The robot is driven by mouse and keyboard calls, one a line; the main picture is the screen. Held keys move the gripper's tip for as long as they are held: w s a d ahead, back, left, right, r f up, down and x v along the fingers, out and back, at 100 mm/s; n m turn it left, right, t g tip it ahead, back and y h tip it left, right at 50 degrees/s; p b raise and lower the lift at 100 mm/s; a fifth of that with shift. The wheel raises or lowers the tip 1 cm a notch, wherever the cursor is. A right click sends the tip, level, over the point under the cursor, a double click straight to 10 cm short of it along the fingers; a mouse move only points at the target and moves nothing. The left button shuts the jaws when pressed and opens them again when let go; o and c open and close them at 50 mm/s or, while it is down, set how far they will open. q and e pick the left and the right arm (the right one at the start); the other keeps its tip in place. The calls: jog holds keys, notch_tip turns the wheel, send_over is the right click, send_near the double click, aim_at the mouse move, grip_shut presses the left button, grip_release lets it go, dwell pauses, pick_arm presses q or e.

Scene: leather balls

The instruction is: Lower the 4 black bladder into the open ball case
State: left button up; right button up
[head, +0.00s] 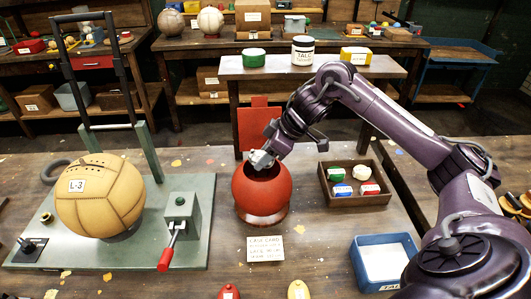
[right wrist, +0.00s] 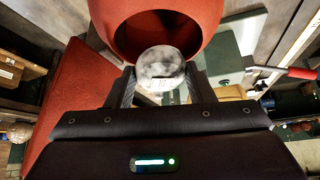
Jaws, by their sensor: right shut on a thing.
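The open ball case is a round red shell (head: 262,192) with a dark opening at its top, on the wooden table in front of an upright red board. In the right wrist view the red shell (right wrist: 210,28) shows its dark opening. My right gripper (head: 262,160) is at this opening, pointing down. It is shut on a small round bladder (right wrist: 160,66), which looks mottled grey-white rather than black and bears a small pale label I cannot read. The bladder is at the mouth of the opening; I cannot tell whether it touches the rim. My left gripper is not in view.
A tan ball (head: 100,195) marked L-3 sits on a green stand at left, with a red-handled clamp (head: 178,225) beside it. A compartment tray (head: 352,200) and a blue bin (head: 362,262) stand at right. A paper card (head: 265,248) lies in front.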

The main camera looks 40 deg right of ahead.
aim_at(282, 174)
jog(key=shift+f+b, duration=0.6)
jog(key=shift+f, duration=0.7)
jog(key=shift+f+b, duration=1.05)
jog(key=shift+f, duration=0.95)
jog(key=shift+s+a+f+b, duration=0.15)
jog(key=shift+f+b, duration=0.25)
jog(key=shift+f, duration=0.4)
jog(key=shift+s+a+f+b, duration=0.1)
jog(key=shift+s+f+b, duration=0.2)
jog(key=shift+f, duration=0.5)
jog(key=shift+w+f, duration=0.1)
jog(key=o, duration=1)
jog(key=shift+o, duration=0.3)
jog(key=r, duration=0.1)
jog(key=d+r+b, duration=0.1)
jog(key=r, duration=0.2)
jog(key=shift+w+d, duration=0.2)
jog(key=shift+w, duration=0.15)
jog(key=shift+o, duration=0.4)
jog(key=v, duration=0.3)
jog(key=s+b+v, duration=0.1)
jog(key=v, duration=0.2)
jog(key=shift+f, duration=0.15)
jog(key=shift+w+a, duration=0.3)
jog(key=shift+a, duration=0.1)
